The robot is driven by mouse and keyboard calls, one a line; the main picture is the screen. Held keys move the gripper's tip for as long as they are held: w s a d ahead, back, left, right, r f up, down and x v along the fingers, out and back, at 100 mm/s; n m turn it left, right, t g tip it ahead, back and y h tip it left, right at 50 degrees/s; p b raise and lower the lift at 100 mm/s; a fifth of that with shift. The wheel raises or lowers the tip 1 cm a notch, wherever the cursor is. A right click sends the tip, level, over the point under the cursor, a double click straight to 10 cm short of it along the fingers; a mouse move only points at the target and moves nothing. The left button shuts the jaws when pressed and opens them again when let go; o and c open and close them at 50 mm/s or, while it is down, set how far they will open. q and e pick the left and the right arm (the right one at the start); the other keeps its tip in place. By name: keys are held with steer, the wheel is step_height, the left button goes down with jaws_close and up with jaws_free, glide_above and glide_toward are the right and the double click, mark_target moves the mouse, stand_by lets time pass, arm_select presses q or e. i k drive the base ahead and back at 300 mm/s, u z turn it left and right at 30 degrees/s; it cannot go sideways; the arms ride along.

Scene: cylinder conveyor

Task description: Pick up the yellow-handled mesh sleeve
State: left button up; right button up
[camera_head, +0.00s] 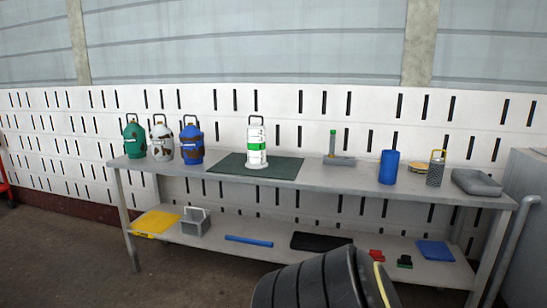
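The mesh sleeve (435,174) is a small dark grey, textured cylinder with a thin yellow handle looped above it. It stands upright on the right part of the grey bench top (330,177). A blue cylinder (389,167) stands to its left and a grey tray (476,182) lies to its right, both apart from it. Neither of my grippers shows in the head view, and nothing is seen holding the sleeve.
Green (134,140), white-brown (161,142) and blue (191,145) canisters stand at the bench's left. A white-green canister (256,150) stands on a dark green mat (284,170). A grey stand (338,160) is right of it. The lower shelf (220,242) holds several items.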

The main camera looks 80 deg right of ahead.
mark_target(436, 166)
steer(key=z, duration=2.4)
steer(key=k, duration=0.2)
steer(key=z, duration=1.25)
